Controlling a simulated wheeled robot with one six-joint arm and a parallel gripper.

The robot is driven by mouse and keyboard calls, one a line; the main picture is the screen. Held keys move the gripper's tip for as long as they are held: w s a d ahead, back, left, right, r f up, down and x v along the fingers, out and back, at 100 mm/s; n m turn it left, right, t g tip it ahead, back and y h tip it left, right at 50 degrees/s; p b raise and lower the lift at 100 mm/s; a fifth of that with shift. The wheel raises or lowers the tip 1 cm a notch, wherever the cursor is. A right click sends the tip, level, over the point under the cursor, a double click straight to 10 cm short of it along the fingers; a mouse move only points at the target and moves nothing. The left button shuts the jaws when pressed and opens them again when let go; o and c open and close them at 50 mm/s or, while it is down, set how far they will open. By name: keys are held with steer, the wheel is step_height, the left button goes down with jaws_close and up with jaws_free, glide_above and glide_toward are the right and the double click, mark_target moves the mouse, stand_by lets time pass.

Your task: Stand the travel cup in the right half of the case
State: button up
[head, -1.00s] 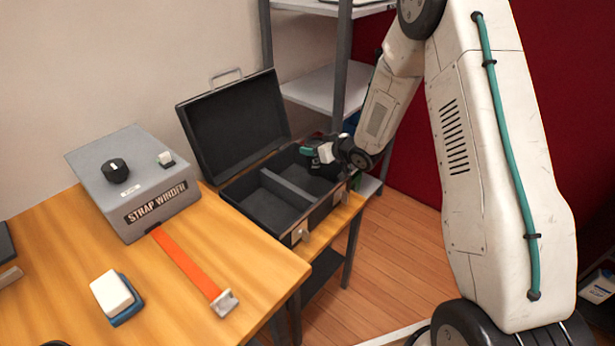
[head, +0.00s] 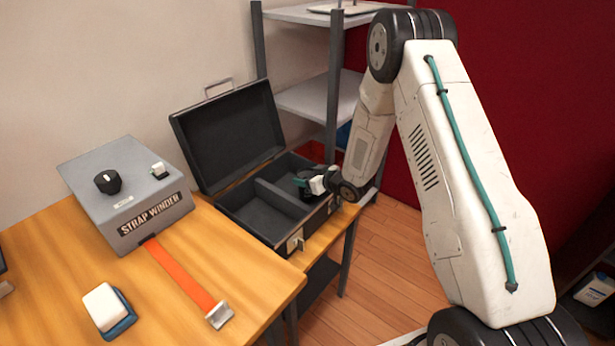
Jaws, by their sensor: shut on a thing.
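The open case (head: 262,244) stands on the wooden table with its lid (head: 232,132) raised. A divider (head: 283,198) splits it into a left half (head: 262,212) and a right half. My gripper (head: 306,183) is over the right half, low at its right side. It is shut on a small dark object, the travel cup (head: 305,174), mostly hidden by the fingers and wrist. I cannot tell if the cup touches the case floor. The left half is empty.
A grey strap winder (head: 125,195) with an orange strap (head: 180,275) stands left of the case. A white-and-blue block (head: 106,308) lies in front. A grey metal shelf (head: 305,100) stands behind the case. The case's front wall and latches are close to my wrist.

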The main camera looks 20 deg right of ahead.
steer(key=o, duration=0.7)
steer(key=v, duration=1.2)
steer(key=s+d+r+m+g+h, duration=0.2)
steer(key=s+r+h, duration=0.2)
steer(key=r, duration=0.6)
steer(key=s+d+r+m+g+h, duration=0.15)
steer(key=s+r+h, duration=0.3)
steer(key=r, duration=0.55)
steer(key=s+a+r+g, duration=0.2)
steer(key=s+r, duration=0.1)
steer(key=s, duration=0.7)
steer(key=s+a+r+m+g+y, duration=0.1)
steer(key=s+a+r+g, duration=0.1)
steer(key=s, duration=0.8)
steer(key=s+a+r+m+g+y, duration=0.1)
steer(key=s+a+r+g, duration=0.1)
steer(key=s, duration=0.8)
steer(key=shift+s+a+r+g, duration=0.1)
steer(key=shift+a+r+g, duration=0.05)
steer(key=shift+r+g, duration=0.3)
steer(key=shift+a+r+g, duration=0.2)
steer(key=shift+r+g, duration=0.1)
steer(key=shift+r, duration=0.3)
